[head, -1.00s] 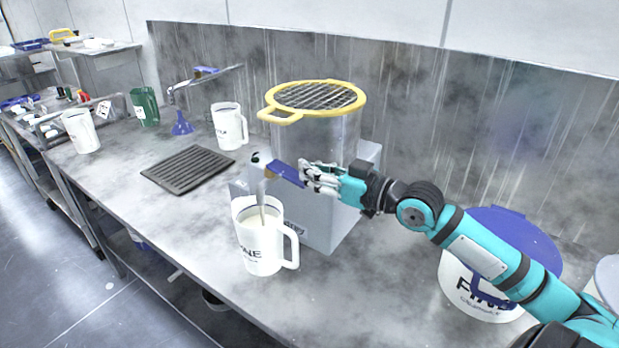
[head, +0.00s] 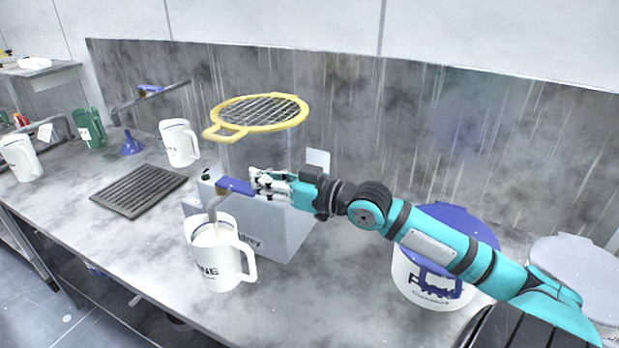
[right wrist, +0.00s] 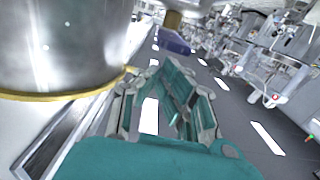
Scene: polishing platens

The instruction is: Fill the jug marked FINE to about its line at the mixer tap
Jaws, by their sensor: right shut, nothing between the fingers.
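The white jug marked FINE (head: 216,262) stands upright on the bench in front of the grey mixer, its handle to the right. Only the end of its marking shows. The mixer's tap has a blue lever (head: 236,187) and a brownish body above the jug. A grey spout or stream reaches down into the jug mouth; I cannot tell which. My right gripper (head: 256,181) is shut and empty at the lever's right end, touching or very close. The lever also shows in the right wrist view (right wrist: 176,42), beyond my fingers. My left gripper is out of view.
The mixer (head: 283,234) carries a clear drum under a yellow-rimmed mesh lid (head: 262,112). A blue-lidded bucket (head: 425,283) stands right, below my arm. A dark ribbed drain mat (head: 138,190), another white jug (head: 179,143) and a blue funnel (head: 131,144) lie left.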

